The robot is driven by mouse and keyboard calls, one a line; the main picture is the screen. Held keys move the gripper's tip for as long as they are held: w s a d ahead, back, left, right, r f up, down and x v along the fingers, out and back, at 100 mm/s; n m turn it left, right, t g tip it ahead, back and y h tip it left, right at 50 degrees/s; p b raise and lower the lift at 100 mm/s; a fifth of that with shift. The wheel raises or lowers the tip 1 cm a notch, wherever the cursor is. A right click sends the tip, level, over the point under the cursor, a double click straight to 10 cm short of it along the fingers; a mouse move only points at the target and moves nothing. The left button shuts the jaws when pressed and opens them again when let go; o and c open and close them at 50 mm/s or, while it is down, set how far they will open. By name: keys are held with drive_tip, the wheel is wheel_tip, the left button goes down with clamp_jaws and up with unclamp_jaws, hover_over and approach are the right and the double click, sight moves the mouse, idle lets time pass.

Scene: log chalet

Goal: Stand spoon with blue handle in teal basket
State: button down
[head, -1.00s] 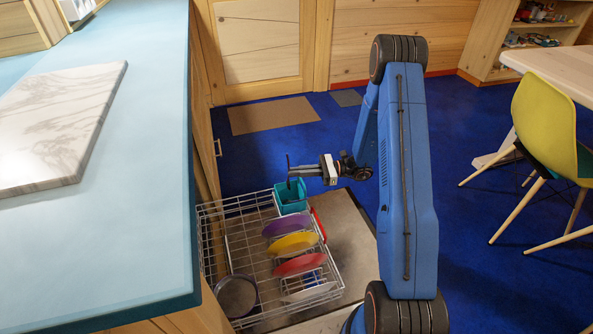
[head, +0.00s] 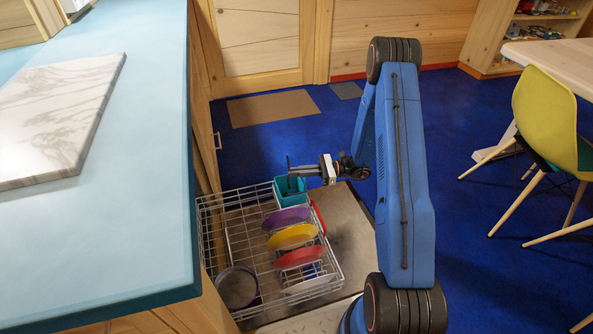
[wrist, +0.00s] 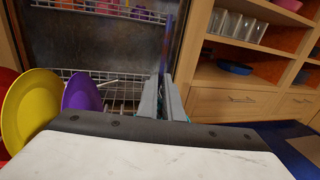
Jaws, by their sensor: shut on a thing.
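The teal basket (head: 291,198) stands at the far end of the dishwasher's pulled-out lower rack. My gripper (head: 294,171) is at the basket's upper rim in the head view. It is shut on the spoon with the blue handle (head: 289,161), held roughly upright. In the wrist view the spoon's blue handle (wrist: 168,40) rises above the fingers (wrist: 166,98). The spoon's lower end is hidden; I cannot tell how deep it reaches into the basket. The basket is almost wholly hidden behind the fingers in the wrist view.
The wire rack (head: 240,225) holds purple (head: 287,218), yellow (head: 293,237) and red (head: 300,257) plates and a dark pot (head: 237,287). The teal counter (head: 130,220) with a marble board (head: 55,115) borders the left. A yellow chair (head: 545,105) stands right; blue floor between is free.

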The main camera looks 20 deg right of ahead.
sight(289, 183)
drive_tip(key=shift+s+f, duration=0.2)
drive_tip(key=shift+f, duration=2.8)
drive_tip(key=c, duration=1.9)
unclamp_jaws()
drive_tip(key=shift+o, duration=0.3)
drive_tip(key=s+d+r, duration=0.1)
drive_tip(key=s+d, duration=0.1)
drive_tip(key=d, duration=1.4)
drive_tip(key=shift+s, duration=0.4)
drive_tip(key=shift+s+d+r, duration=0.15)
drive_tip(key=shift+d+r, duration=0.1)
drive_tip(key=shift+d, duration=0.45)
